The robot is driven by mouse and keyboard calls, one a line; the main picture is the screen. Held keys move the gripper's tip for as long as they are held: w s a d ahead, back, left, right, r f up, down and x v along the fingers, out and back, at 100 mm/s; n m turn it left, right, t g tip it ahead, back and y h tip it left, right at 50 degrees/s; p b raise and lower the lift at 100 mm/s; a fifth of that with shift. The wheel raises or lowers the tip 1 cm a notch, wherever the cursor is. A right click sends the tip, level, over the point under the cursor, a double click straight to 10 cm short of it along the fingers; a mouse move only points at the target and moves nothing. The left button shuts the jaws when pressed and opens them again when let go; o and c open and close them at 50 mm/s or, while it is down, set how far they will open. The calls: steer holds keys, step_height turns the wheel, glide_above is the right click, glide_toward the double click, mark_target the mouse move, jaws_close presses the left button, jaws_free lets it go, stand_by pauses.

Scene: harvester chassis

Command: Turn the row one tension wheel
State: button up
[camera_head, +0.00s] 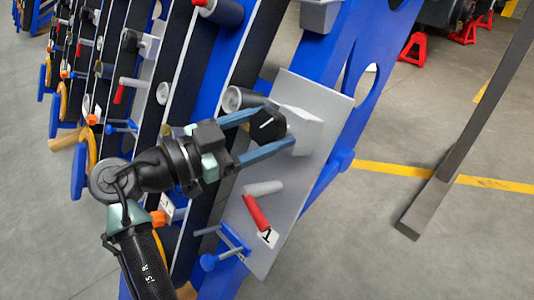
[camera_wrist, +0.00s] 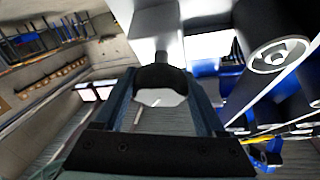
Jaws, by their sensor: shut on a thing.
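The row one tension wheel (camera_head: 267,126) is a black, faceted knob with a white mark line on its face. It stands out from a light grey box (camera_head: 301,128) on a grey panel (camera_head: 325,105). A label "1" (camera_head: 269,237) is on the panel's lower part. My gripper (camera_head: 275,131) is shut on the wheel, with one blue-grey finger along the upper side and one along the lower side. In the wrist view the wheel (camera_wrist: 161,77) sits between the two fingers, its face pale. The contact faces are partly hidden.
More row units stand at left. A grey bar (camera_head: 430,200) stands at right over open floor.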

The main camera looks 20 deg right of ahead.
steer(key=m+g+b, duration=0.1)
steer(key=m+b, duration=0.1)
steer(key=m, duration=0.1)
steer(key=m+g+b, duration=0.2)
steer(key=m, duration=0.1)
steer(key=shift+f+y, duration=0.1)
steer(key=shift+y, duration=0.3)
steer(key=shift+m+g, duration=0.3)
steer(key=o, duration=1.3)
steer(key=shift+w+a+r, duration=0.1)
steer(key=shift+a+r, duration=0.15)
steer(key=shift+a, duration=0.1)
steer(key=shift+w+a+r+p, duration=0.15)
steer(key=shift+a+p, duration=0.7)
steer(key=shift+a, duration=1.2)
steer(key=shift+s+a+r+p, duration=0.1)
steer(key=shift+a+r+p, duration=0.2)
steer(key=shift+a+p, duration=1.1)
steer(key=shift+w+a+r+p, duration=0.1)
steer(key=shift+a+r+p, duration=0.15)
steer(key=shift+a, duration=2.4)
